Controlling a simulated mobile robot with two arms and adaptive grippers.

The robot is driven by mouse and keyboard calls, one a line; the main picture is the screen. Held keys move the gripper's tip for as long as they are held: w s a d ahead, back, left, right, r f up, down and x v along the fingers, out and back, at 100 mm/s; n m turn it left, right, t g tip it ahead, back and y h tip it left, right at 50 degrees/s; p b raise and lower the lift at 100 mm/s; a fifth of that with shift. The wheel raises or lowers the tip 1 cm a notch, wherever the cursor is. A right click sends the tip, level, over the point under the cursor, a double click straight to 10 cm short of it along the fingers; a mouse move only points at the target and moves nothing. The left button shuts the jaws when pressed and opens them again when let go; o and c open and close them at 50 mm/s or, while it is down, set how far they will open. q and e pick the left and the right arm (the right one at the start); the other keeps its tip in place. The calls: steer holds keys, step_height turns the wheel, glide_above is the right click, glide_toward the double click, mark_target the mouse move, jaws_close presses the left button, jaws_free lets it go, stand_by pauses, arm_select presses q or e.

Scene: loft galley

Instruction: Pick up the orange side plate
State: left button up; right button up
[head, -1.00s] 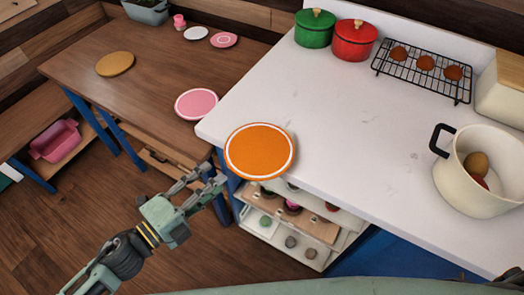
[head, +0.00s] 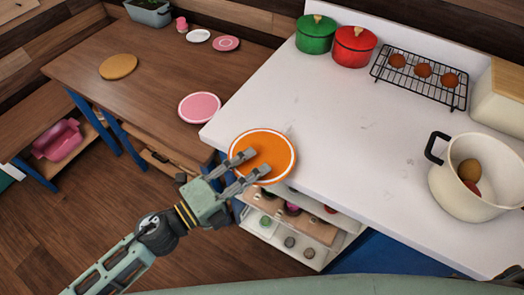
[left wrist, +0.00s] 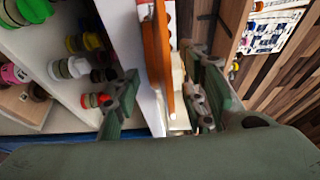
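The orange side plate (head: 279,148), with a thin white ring near its rim, lies at the near-left corner of the white counter and juts past its front edge. My left gripper (head: 258,163) is open at the plate's near-left side, and its fingers cover part of the plate in the head view. In the left wrist view the plate shows edge-on as an orange strip (left wrist: 157,45) between the two spread fingers (left wrist: 162,75). I cannot tell whether either finger touches it. My right gripper is not in view.
The white counter (head: 340,150) is clear right of the plate. A cream pot (head: 460,200), a wire rack (head: 435,88), and green (head: 316,35) and red (head: 354,46) pots stand farther off. A pink plate (head: 200,107) lies on the wooden table. Open shelves (head: 300,235) sit below the counter.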

arm_select(q)
steer(key=shift+c, duration=0.4)
steer(key=c, duration=0.4)
jaws_close()
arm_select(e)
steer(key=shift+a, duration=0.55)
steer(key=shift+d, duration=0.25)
